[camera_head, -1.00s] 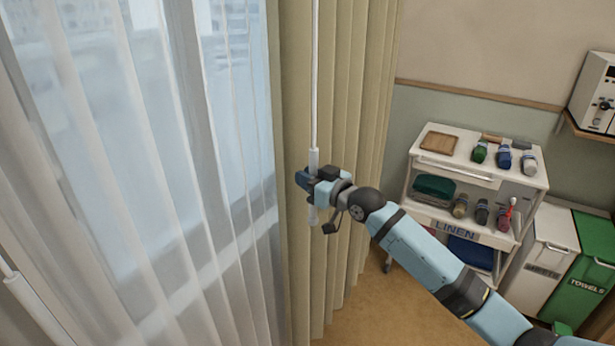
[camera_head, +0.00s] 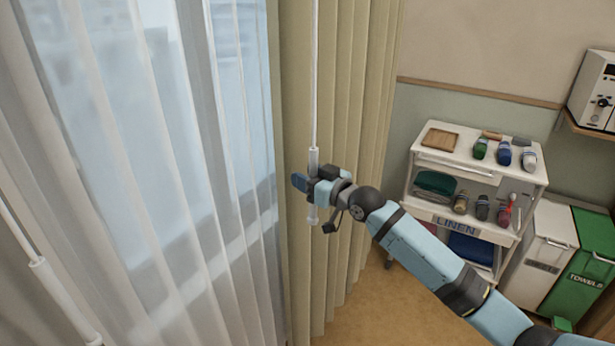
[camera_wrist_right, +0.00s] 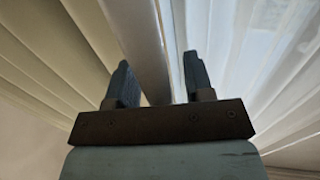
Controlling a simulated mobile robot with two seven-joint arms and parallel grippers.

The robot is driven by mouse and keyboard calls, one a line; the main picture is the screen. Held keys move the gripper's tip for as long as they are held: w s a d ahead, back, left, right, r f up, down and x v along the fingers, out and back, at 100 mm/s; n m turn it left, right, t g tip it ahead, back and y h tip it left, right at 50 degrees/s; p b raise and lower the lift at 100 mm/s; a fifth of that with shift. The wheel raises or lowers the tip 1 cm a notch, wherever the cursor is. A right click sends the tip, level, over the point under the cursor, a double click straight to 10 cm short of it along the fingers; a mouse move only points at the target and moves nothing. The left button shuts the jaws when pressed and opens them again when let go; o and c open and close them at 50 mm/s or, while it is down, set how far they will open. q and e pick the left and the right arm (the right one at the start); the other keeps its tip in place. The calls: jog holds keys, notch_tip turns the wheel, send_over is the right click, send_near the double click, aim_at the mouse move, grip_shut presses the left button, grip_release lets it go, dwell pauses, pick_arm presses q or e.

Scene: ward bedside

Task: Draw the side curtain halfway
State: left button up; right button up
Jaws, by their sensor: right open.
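A white curtain wand (camera_head: 314,90) with a thicker handle hangs upright in front of the beige curtain (camera_head: 350,110). A white sheer curtain (camera_head: 190,220) hangs in folds over the window at the left. My right gripper (camera_head: 305,184) is at the wand's handle. In the right wrist view the wand (camera_wrist_right: 147,45) runs between the two fingers of the open gripper (camera_wrist_right: 158,82), with a gap on the right finger's side. The beige curtain shows at the left there, the sheer at the right. My left gripper is out of view.
A second white wand (camera_head: 60,300) hangs tilted in the picture at lower left. A linen cart (camera_head: 455,172) with bottles stands right of the beige curtain. White and green bins (camera_head: 590,265) stand beside it. Tan floor (camera_head: 365,318) shows clear below the arm.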

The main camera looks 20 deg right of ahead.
jog(key=b+v, duration=0.2)
jog(key=v, duration=1.2)
jog(key=shift+b, duration=0.4)
jog(key=s+a+f+m+g+h+p, duration=0.15)
jog(key=s+f, duration=0.25)
jog(key=f, duration=0.5)
jog(key=s+a+f+h, duration=0.1)
jog(key=s+a+f, duration=0.3)
jog(key=f, duration=0.5)
jog(key=s+a+f+m+g+h+p, duration=0.1)
jog(key=s+a+f+g+h, duration=0.2)
jog(key=s+f, duration=1.2)
jog(key=s, duration=0.4)
jog(key=shift+s+a+f+p, duration=0.2)
jog(key=shift+a+f+p, duration=0.15)
jog(key=shift+f+p, duration=0.05)
